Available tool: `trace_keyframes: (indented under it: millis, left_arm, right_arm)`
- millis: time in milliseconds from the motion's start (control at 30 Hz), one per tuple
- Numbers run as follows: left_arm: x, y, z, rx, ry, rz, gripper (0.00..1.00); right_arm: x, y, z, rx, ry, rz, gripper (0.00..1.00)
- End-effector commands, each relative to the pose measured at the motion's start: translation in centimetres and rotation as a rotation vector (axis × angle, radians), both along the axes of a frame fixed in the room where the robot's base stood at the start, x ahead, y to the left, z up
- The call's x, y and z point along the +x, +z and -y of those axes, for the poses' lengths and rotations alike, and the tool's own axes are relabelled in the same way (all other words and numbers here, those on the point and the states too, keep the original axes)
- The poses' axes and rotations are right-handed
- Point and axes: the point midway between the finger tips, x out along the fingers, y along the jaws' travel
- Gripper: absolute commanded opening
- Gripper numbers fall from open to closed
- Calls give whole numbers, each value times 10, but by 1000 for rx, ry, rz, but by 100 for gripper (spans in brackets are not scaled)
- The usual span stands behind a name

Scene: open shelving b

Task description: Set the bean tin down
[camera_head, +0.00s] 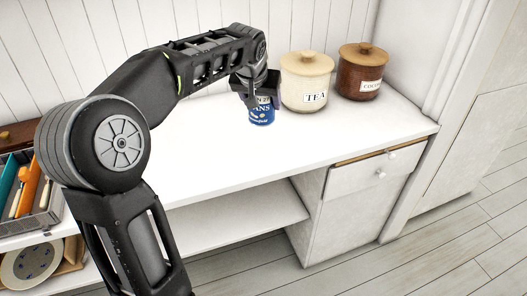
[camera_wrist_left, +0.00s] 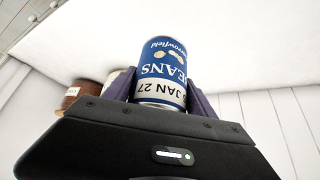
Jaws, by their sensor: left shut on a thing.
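The bean tin (camera_head: 261,115) is a blue can with white lettering, at the back of the white counter (camera_head: 230,150), left of the tea jar. My left gripper (camera_head: 258,97) comes down over it from above and is shut on it, hiding its upper part. In the left wrist view the tin (camera_wrist_left: 162,75) stands between the two fingers (camera_wrist_left: 160,100), one on each side, with its label upside down. I cannot tell whether the tin's base touches the counter. My right gripper is not in view.
A cream tea jar (camera_head: 306,84) stands close to the right of the tin, with a brown cocoa jar (camera_head: 360,75) beyond it. A grey cutlery tray (camera_head: 42,222) is at the far left. The counter's middle and front are clear. The panelled wall is close behind.

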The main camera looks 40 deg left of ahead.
Motion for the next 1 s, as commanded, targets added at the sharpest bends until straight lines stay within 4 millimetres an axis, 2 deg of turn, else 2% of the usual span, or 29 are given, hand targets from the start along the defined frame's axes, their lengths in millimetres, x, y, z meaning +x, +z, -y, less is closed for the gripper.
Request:
trace_keyframes:
  millis: [67, 467, 567, 800, 1000]
  left_arm:
    - [-1, -2, -7, -2, 8, 6, 0]
    - [-1, -2, -9, -3, 10, 4, 0]
    - [-2, -13, -9, -3, 9, 3, 0]
    - [-2, -54, -9, -3, 11, 2, 0]
    - [-1, -62, -9, -2, 9, 5, 0]
  right_arm:
    - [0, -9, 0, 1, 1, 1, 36]
    - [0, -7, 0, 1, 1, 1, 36]
    - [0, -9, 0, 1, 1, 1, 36]
    - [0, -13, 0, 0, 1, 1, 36]
    - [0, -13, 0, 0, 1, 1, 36]
